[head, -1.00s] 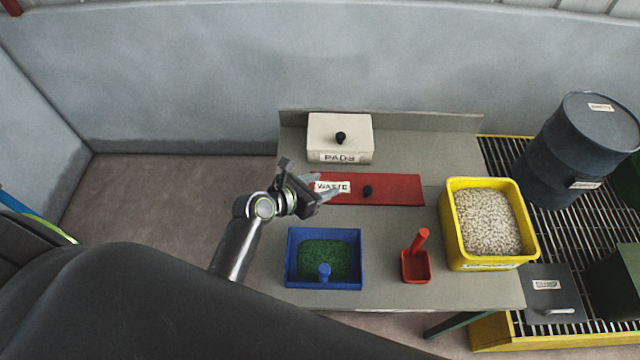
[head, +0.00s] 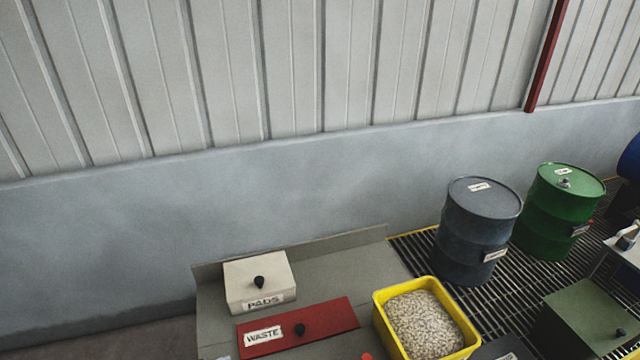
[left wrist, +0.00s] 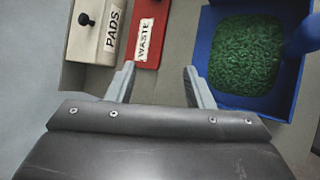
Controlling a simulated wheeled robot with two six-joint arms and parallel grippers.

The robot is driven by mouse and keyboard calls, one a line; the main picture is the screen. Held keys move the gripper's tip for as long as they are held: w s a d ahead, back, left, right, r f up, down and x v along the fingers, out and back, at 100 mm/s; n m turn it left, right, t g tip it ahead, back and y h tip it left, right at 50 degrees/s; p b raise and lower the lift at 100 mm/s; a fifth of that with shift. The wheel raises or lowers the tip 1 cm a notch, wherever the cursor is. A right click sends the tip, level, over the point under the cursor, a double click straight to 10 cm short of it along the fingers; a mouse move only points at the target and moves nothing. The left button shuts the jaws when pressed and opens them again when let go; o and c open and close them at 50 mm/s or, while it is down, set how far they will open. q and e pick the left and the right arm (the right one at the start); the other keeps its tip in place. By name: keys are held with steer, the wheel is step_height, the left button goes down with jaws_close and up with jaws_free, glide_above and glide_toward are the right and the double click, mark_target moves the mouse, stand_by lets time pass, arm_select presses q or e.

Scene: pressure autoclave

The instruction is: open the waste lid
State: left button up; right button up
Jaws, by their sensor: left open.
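The red waste lid (head: 300,328) lies flat on the grey bench, with a white WASTE label at its left and a black knob (head: 300,330) near its middle. In the left wrist view the labelled end of the lid (left wrist: 152,20) shows at the top, and its knob is mostly cut off. My left gripper (left wrist: 158,76) is open and empty. Its fingers point toward the bench between the waste lid and a blue tray, apart from both. It is out of the head view now. My right gripper is in neither view.
A white PADS box (head: 258,280) with a black knob stands behind the lid. A yellow bin of pale granules (head: 425,322) is at its right. A blue tray of green granules (left wrist: 250,100) lies near the left gripper. Grey (head: 480,230) and green (head: 556,212) drums stand on grating.

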arm_select(q)
steer(key=s+a+r+m+g+y, duration=0.25)
steer(key=s+a+m, duration=0.25)
steer(key=s+m, duration=0.45)
steer(key=s+a+r+m+g+y, duration=0.15)
steer(key=s+a+m+y, duration=0.3)
steer(key=s+m, duration=0.45)
step_height(320, 180, down, 31)
steer(key=a+m+g+h+b, duration=0.1)
steer(key=a+m+g+b, duration=0.15)
steer(key=b, duration=0.25)
steer(key=s+f+b, duration=0.2)
steer(key=s+f, duration=0.5)
steer(key=f, duration=0.3)
steer(key=s+d+f+b, duration=0.1)
steer(key=s+f+b, duration=0.2)
steer(key=s+f, duration=0.5)
step_height(320, 180, down, 2)
steer(key=shift+n+g+h, duration=0.3)
steer(key=shift+n+g, duration=0.1)
steer(key=shift+g, duration=0.05)
